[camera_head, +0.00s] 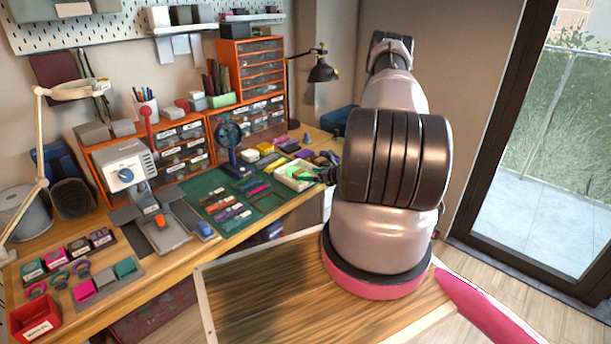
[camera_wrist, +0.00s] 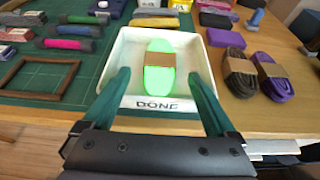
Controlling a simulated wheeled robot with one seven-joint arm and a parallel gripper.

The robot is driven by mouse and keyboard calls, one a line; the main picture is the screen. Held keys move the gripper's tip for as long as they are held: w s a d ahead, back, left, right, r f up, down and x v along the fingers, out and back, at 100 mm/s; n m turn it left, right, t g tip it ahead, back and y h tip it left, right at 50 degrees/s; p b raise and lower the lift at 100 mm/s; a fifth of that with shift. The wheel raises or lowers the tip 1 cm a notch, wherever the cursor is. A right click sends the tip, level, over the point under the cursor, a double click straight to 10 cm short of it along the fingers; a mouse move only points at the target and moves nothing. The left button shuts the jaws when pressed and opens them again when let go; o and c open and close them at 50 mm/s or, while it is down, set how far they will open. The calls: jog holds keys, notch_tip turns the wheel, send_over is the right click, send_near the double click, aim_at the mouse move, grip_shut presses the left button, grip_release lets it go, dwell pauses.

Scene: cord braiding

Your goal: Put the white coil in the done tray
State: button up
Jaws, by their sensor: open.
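The done tray (camera_wrist: 128,101) is a white open tray with DONE on its front wall. It also shows in the head view (camera_head: 311,183). Inside it lies a long coil (camera_wrist: 159,82) with a brown paper band, which looks bright glowing green rather than white. No plainly white coil stands out elsewhere. My gripper (camera_wrist: 163,78) has its two teal fingers spread wide over the front of the tray, one on each side of the coil, with visible space between them and it. In the head view my arm partly hides the gripper.
Dark brown and purple coils (camera_wrist: 240,72) lie right of the tray, near the table edge. An empty wooden frame (camera_wrist: 38,76) and several dark, blue and pink bundles lie on the green mat to the left. More coils and a blue peg (camera_wrist: 256,18) stand behind.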

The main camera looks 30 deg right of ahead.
jog(key=v, duration=0.8)
jog(key=w+a+r+n+g+y, duration=0.1)
jog(key=w+a+r+n+y, duration=0.2)
jog(key=r, duration=0.4)
jog(key=a+r+n+g+y, duration=0.1)
jog(key=a+r+n, duration=0.25)
jog(key=r, duration=0.45)
jog(key=s+a+r+n+g+y, duration=0.1)
jog(key=s+a+r+n+g, duration=0.1)
jog(key=a+r+n, duration=0.35)
jog(key=s+a+r+n+g+y, duration=0.1)
jog(key=s+a+r+n+g, duration=0.15)
jog(key=a+r, duration=0.55)
jog(key=s+a+r+n+g+h, duration=0.4)
jog(key=s+r+n, duration=0.4)
jog(key=s+r, duration=0.55)
jog(key=s+r+n+t+h, duration=0.4)
jog(key=s+r+n+t, duration=0.1)
jog(key=s+r, duration=0.4)
jog(key=shift+s+r+h, duration=0.15)
jog(key=shift+s+h, duration=0.15)
jog(key=shift+s, duration=0.55)
